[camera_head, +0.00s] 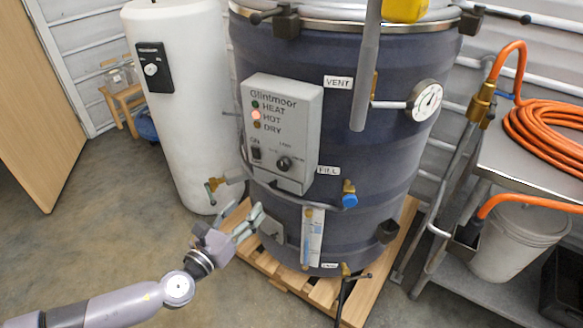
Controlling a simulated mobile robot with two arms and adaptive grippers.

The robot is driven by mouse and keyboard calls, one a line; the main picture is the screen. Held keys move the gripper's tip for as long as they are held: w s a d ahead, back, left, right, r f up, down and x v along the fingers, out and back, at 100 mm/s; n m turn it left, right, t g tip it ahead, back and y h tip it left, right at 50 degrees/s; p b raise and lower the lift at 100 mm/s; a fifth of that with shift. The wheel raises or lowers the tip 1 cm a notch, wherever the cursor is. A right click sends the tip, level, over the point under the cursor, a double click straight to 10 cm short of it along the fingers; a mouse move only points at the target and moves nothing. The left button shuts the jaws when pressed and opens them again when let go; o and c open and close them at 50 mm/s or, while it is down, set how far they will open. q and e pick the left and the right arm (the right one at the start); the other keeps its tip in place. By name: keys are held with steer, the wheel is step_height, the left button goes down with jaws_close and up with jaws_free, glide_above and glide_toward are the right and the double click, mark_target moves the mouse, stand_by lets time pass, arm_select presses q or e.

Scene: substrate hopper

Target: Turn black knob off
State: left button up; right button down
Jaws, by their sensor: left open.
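The black knob (284,163) sits low on the front of the grey control box (280,130) on the big dark tank (370,180). A small black switch (256,153) is to its left on the same box. On the box the middle indicator lamp (255,116) glows red. My left gripper (257,221) is open and empty, below and left of the knob, in front of the tank's lower side. It is apart from the knob. My right gripper is not in view.
A brass tap (213,186) sticks out left of the box, and a blue-capped valve (349,194) is on its right. The tank stands on a wooden pallet (290,278). A white cylinder (185,120) stands left; a metal cart (490,285) with orange hose (545,130) stands right.

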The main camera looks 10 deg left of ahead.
arm_select(q)
steer(key=p, duration=0.1)
glide_toward(282, 167)
steer(key=x, duration=0.8)
steer(key=shift+w+p, duration=0.15)
steer(key=shift+p, duration=0.15)
steer(key=shift+w+d+r, duration=0.1)
steer(key=shift+w+d, duration=0.05)
steer(key=shift+w, duration=0.2)
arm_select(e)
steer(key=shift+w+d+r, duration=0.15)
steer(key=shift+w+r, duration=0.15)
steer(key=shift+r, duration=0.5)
arm_select(q)
steer(key=shift+c, duration=0.5)
steer(key=c, duration=1.1)
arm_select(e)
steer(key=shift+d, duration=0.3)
